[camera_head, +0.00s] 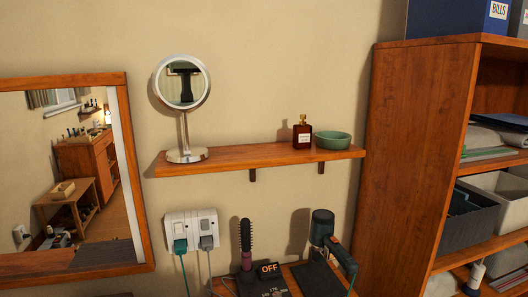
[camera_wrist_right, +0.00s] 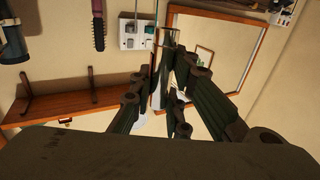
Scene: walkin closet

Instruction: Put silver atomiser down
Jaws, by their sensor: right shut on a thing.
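My right gripper (camera_wrist_right: 168,62) shows only in the right wrist view, which is turned upside down. The wooden wall shelf (camera_head: 230,160) in the head view carries a round mirror on a stand (camera_head: 182,85), a dark red bottle (camera_head: 302,134) and a green bowl (camera_head: 332,140). The shelf also shows in the wrist view (camera_wrist_right: 80,97), apart from the gripper. My left gripper is in neither view.
The shelf's middle, between the mirror stand and the bottle, is clear. Below are plugged sockets (camera_head: 192,230), a hair brush (camera_head: 246,243) and a hair dryer (camera_head: 325,235). A framed mirror (camera_head: 136,180) hangs at left; a tall wooden shelf unit (camera_head: 415,150) stands at right.

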